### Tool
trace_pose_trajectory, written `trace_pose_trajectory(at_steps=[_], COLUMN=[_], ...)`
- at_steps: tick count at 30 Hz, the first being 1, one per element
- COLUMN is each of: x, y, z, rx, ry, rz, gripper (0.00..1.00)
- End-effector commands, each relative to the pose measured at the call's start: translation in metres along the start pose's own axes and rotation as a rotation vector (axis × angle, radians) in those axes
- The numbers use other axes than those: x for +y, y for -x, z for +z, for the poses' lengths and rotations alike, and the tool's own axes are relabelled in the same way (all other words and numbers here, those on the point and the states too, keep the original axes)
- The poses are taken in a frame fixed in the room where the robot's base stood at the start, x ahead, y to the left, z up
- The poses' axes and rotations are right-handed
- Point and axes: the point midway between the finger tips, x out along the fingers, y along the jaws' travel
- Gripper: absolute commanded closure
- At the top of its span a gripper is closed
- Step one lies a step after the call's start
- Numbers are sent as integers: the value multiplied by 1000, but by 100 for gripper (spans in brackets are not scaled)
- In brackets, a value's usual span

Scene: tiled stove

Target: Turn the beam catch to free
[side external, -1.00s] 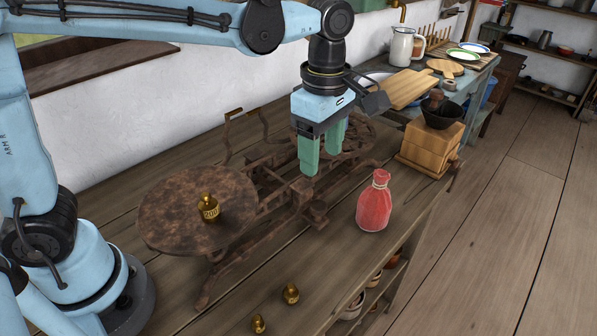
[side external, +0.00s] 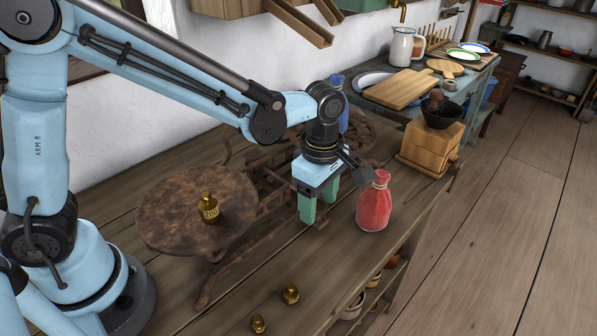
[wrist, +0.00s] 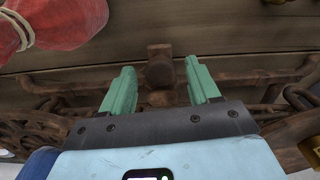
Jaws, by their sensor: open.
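The rusty brown beam scale stands on the wooden bench, its round near pan (side external: 165,215) at left. In the wrist view a rusty block-like knob (wrist: 160,72), apparently the beam catch, sits at the front middle of the scale. My gripper (side external: 318,208) is low at the scale's front, fingers pointing down. In the wrist view my gripper (wrist: 160,68) is open, one green finger on each side of the knob, with gaps visible. In the side view the knob is hidden behind my gripper. I cannot tell which setting the catch is in.
A red tied bag (side external: 374,205) stands close right of my gripper. A brass weight (side external: 208,208) sits on the near pan; two small weights (side external: 290,294) (side external: 258,324) lie at the front. A wooden grinder (side external: 430,148) stands beyond. A blue object (side external: 343,116) shows partly behind my arm.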

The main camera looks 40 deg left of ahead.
Motion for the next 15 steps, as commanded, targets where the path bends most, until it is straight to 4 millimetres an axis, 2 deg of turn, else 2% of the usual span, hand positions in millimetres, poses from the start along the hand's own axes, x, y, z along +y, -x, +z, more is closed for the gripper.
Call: trace_pose_trajectory(at_steps=[7,15], x=[0,0], y=[0,0], z=[0,0], rx=[0,0], ry=[0,0], rz=[0,0], gripper=[40,82])
